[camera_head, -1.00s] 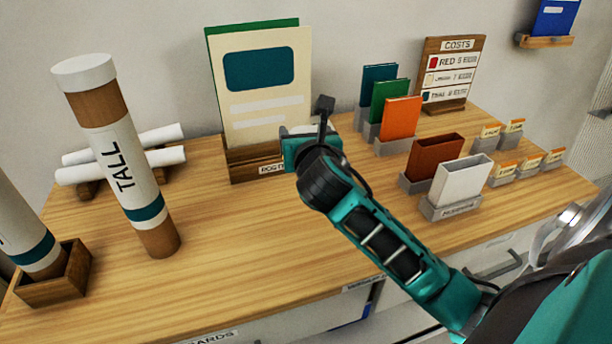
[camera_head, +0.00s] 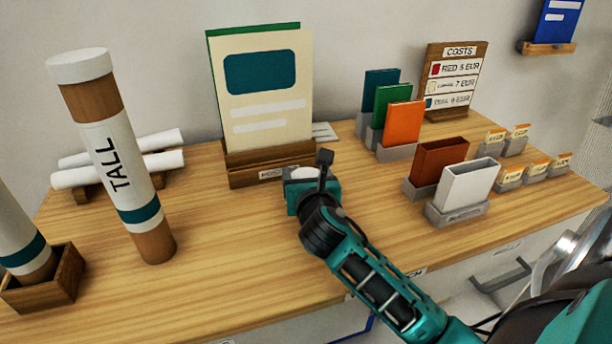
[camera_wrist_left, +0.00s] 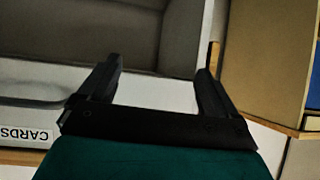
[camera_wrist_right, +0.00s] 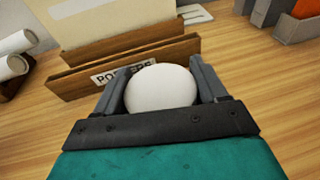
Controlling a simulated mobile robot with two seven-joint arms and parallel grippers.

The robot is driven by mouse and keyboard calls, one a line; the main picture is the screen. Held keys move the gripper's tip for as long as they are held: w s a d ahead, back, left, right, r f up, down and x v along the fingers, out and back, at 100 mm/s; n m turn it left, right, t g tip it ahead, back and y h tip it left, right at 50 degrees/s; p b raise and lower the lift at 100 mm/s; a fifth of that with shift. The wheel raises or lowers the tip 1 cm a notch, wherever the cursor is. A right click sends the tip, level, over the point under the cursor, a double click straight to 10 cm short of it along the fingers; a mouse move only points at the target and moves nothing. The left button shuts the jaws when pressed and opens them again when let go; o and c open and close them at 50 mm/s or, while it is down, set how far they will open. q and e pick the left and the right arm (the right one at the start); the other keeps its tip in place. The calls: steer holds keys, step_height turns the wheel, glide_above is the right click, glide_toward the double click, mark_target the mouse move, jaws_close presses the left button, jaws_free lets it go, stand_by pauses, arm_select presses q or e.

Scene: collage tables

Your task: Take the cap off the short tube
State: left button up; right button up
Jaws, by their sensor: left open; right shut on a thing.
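My right gripper (camera_head: 304,180) is shut on a round white cap (camera_wrist_right: 160,90), which shows between its fingers in the right wrist view. It is over the table, in front of the wooden posters stand. Whether anything is under the cap is hidden. A tube with a teal band (camera_head: 20,238) stands in a wooden box (camera_head: 62,278) at the far left of the head view; its top is out of frame and no label is readable. My left gripper (camera_wrist_left: 155,80) shows only in its wrist view, open and empty, near a drawer front marked CARDS.
A capped tube marked TALL (camera_head: 125,175) stands beside the box. Rolled sheets (camera_head: 120,170) lie behind it. The posters stand (camera_head: 265,165) is close to my right gripper. Card holders (camera_head: 460,190) fill the right side. The table's front middle (camera_head: 230,270) is clear.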

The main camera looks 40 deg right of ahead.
steer(key=shift+f, duration=0.55)
steer(key=o, duration=1.2)
steer(key=shift+s+f, duration=0.1)
steer(key=shift+f, duration=0.1)
steer(key=shift+c, duration=0.2)
steer(key=shift+r, duration=0.2)
steer(key=v, duration=0.8)
steer(key=r+p+v, duration=0.1)
steer(key=v, duration=0.3)
steer(key=shift+a, duration=0.1)
